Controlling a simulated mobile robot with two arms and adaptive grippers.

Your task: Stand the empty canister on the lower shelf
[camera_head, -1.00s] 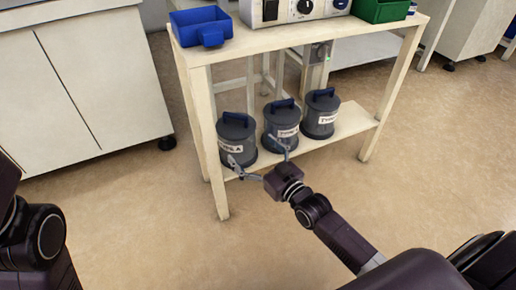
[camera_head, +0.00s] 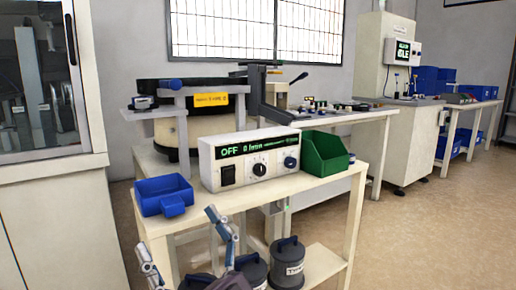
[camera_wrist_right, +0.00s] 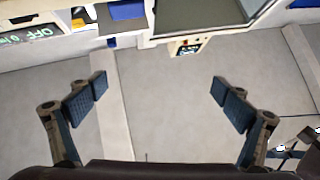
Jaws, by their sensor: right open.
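Three dark grey canisters with blue handles stand upright on the lower shelf (camera_head: 326,264) of the cream table: a right one (camera_head: 287,268), a middle one (camera_head: 254,272) and a left one (camera_head: 196,283). The right one has a white label. The left two are partly hidden by my right gripper and the picture's bottom edge; I cannot tell which canister is empty. My right gripper (camera_head: 185,244) is in front of the table's left part, fingers spread and raised. In the right wrist view the gripper (camera_wrist_right: 158,88) is open, with nothing between its fingers. My left gripper is out of view.
On the table top (camera_head: 325,184) stand a blue bin (camera_head: 163,194), a control box (camera_head: 250,160) reading OFF and a green bin (camera_head: 325,155). A bowl feeder (camera_head: 195,105) is behind. A cabinet (camera_head: 55,220) is at left. Floor (camera_head: 415,235) at right is clear.

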